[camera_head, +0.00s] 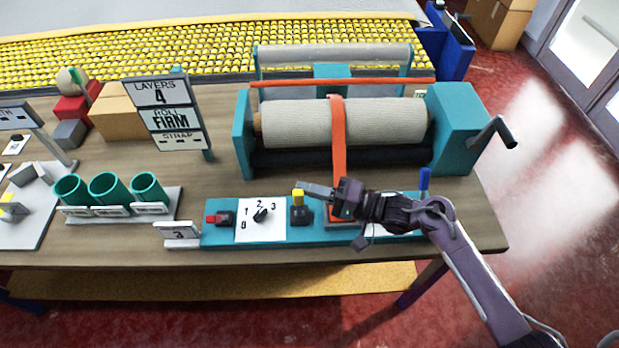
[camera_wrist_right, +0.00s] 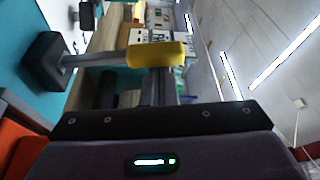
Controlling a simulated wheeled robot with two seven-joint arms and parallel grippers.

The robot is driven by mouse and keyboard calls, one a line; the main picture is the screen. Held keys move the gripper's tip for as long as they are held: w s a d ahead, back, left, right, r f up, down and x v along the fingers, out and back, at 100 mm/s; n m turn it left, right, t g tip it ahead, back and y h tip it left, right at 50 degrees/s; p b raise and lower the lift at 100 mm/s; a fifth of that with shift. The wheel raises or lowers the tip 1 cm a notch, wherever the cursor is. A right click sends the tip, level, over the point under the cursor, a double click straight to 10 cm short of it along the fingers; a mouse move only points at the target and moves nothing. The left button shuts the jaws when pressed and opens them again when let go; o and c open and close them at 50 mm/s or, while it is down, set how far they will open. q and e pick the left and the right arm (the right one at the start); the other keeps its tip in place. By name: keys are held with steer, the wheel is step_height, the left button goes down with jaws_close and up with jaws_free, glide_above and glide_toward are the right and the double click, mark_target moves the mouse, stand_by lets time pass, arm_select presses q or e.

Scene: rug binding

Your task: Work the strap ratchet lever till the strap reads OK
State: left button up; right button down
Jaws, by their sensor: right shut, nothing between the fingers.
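A lever with a yellow grip (camera_head: 298,194) stands on a black base on the teal control panel (camera_head: 385,233). In the right wrist view the yellow grip (camera_wrist_right: 158,54) sits on a grey stem, right at my fingertips. My right gripper (camera_head: 306,188) is shut and empty, pointing left beside the yellow grip; I cannot tell whether they touch. An orange strap (camera_head: 338,140) runs over the grey roll (camera_head: 290,124) down to the panel, its lower end partly hidden by my gripper. The sign (camera_head: 180,141) reads layers 4, roll FIRM, strap "--". My left gripper is out of view.
The panel also carries a red switch (camera_head: 219,218), a numbered dial (camera_head: 262,214) and a blue-handled lever (camera_head: 424,180). Green cups (camera_head: 108,189) stand left. A black crank (camera_head: 492,134) sticks out at the right.

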steer(key=s+n, duration=0.1)
steer(key=s+f+n, duration=0.1)
steer(key=s, duration=0.1)
steer(key=s+n+y, duration=0.1)
steer(key=s+n, duration=0.1)
steer(key=shift+a+f+b, duration=0.1)
steer(key=shift+f+b, duration=0.15)
steer(key=shift+b, duration=0.15)
steer(key=shift+f+g, duration=0.15)
steer(key=shift+g, duration=0.25)
